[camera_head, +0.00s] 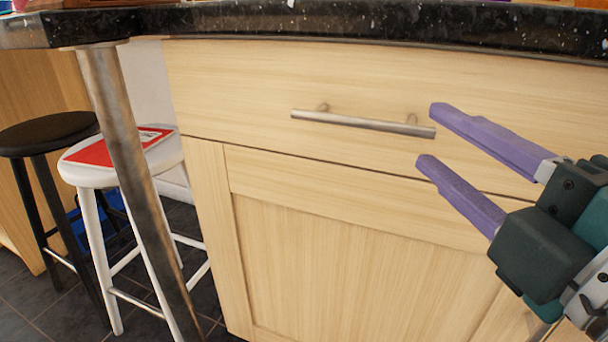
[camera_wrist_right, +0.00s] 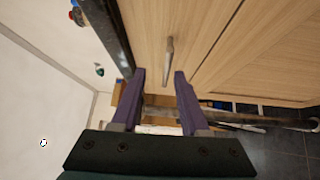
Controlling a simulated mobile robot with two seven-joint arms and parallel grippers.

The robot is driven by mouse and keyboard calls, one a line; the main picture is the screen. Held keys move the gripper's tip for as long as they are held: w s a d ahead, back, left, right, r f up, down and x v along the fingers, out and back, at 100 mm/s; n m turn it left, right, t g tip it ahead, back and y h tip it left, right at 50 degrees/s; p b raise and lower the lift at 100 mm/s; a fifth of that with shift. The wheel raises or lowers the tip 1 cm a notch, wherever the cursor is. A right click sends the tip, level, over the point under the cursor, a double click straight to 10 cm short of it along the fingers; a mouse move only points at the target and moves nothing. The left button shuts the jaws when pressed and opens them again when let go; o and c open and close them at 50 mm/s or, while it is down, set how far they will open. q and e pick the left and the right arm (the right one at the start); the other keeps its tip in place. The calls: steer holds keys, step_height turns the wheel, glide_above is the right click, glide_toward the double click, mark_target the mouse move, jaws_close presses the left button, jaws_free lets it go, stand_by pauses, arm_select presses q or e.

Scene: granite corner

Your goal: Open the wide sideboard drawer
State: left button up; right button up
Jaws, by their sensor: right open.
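The wide sideboard drawer (camera_head: 240,85) has a pale wood front and sits shut under the dark stone top. Its metal bar handle (camera_head: 360,122) runs across the front on two posts. My right gripper (camera_head: 424,136) has purple fingers, is open and stands at the right end of the handle in the head view. In the right wrist view, the handle (camera_wrist_right: 169,60) lies ahead of the open fingers (camera_wrist_right: 160,76), between their lines and apart from them. Nothing is between the fingertips. My left gripper is in neither view.
The speckled dark countertop (camera_head: 400,24) overhangs the drawer. A cupboard door (camera_head: 330,240) is below it. A metal post (camera_head: 130,160) stands at the left, with a white stool (camera_head: 88,176) bearing a red item (camera_head: 95,153) and a black stool (camera_head: 45,133) behind it.

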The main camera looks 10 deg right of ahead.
mark_target(364, 127)
steer(key=w+a+n, duration=0.1)
steer(key=w, duration=0.2)
steer(key=w+a+n+y+b, duration=0.1)
steer(key=w, duration=0.2)
steer(key=w+a+f+n+b, duration=0.1)
steer(key=w+a, duration=0.1)
steer(key=w, duration=0.1)
steer(key=shift+w+t+y, duration=0.2)
steer(key=shift+t+y, duration=0.2)
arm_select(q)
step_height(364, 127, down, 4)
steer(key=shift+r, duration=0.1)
arm_select(e)
jaws_close()
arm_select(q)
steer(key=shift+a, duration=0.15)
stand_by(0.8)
